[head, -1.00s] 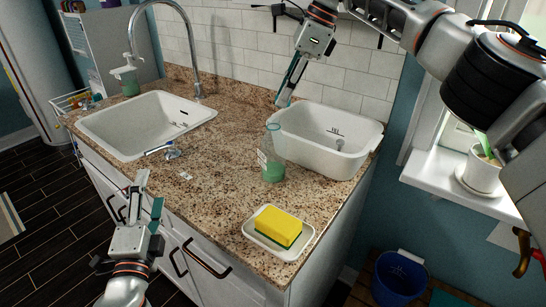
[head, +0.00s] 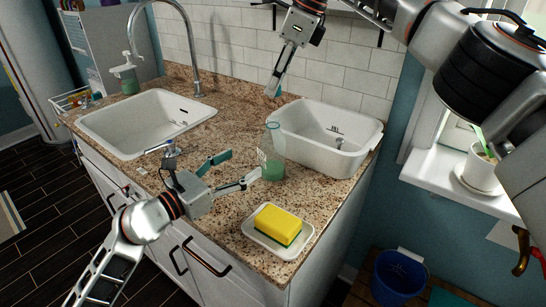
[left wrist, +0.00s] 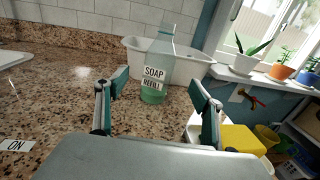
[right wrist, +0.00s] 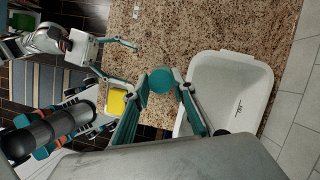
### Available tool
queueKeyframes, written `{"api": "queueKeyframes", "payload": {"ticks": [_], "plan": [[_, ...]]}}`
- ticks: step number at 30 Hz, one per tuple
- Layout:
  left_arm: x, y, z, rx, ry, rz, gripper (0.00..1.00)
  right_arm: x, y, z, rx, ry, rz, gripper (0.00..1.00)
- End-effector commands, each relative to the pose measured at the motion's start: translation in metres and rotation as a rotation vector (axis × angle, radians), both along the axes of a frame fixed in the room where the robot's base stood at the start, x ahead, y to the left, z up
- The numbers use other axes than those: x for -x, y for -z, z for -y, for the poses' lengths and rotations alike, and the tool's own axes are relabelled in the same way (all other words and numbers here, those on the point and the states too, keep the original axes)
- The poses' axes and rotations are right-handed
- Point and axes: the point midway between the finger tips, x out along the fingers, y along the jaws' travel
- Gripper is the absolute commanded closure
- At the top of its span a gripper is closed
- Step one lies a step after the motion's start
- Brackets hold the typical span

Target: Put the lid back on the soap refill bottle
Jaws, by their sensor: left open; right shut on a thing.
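The soap refill bottle (head: 272,165), clear with green soap and a "SOAP REFILL" label, stands upright on the counter in front of the white basin. It also shows in the left wrist view (left wrist: 153,90). My left gripper (head: 243,164) is open beside the bottle; in the left wrist view the bottle stands ahead, between the fingers' lines and apart from them. My right gripper (head: 274,92) is above the bottle, pointing down. In the right wrist view a round teal lid (right wrist: 161,80) is between its fingertips. The lid hides what lies below it.
A yellow sponge (head: 277,223) lies on a white dish (head: 250,236) near the front edge. The white basin (head: 345,160) is close behind the bottle. The sink (head: 120,145), tap and a pump dispenser (head: 125,78) are at left.

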Motion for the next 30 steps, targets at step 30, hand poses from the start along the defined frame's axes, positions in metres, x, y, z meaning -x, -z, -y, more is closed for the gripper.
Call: {"api": "queueKeyframes", "payload": {"ticks": [30], "plan": [[-0.076, -0.001, 0.073, 0.006, 0.000, -0.001, 0.32, 0.000, 0.000, 0.000, 0.000, -0.001, 0.000, 0.81]]}}
